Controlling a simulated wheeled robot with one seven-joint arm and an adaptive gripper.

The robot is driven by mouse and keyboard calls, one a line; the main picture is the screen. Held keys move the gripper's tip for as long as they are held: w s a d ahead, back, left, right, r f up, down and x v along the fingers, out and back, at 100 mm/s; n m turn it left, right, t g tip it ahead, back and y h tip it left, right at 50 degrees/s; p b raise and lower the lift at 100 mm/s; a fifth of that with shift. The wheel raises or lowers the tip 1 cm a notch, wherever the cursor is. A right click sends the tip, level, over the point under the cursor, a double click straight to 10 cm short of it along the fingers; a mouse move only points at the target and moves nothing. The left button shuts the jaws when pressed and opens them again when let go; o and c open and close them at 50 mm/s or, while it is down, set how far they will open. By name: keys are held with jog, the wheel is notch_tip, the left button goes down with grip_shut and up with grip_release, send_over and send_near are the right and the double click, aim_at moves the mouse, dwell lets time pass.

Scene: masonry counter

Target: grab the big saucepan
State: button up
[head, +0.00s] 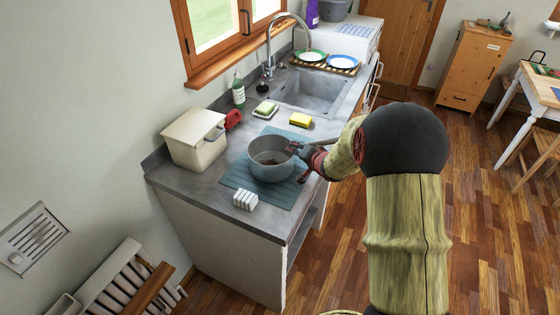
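The big saucepan (268,172) is grey and round. It stands upright on a blue-green ribbed mat (236,174) near the front end of the counter. Something reddish-brown shows inside it, too small to tell. My gripper (296,148) is at the right side of the saucepan, with its dark fingers at the rim where a handle seems to be. The fingers are small here and overlap the pan's edge, so I cannot tell whether they are closed on it.
A white ribbed block (245,201) sits close in front of the saucepan. A cream bin (194,140) and a red object (233,119) stand to its left. A yellow sponge (300,120), a soap dish (265,110) and the sink (310,91) lie behind.

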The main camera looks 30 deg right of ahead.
jog(key=c, duration=0.3)
jog(key=c, duration=0.4)
grip_shut()
jog(key=shift+s+f, duration=0.1)
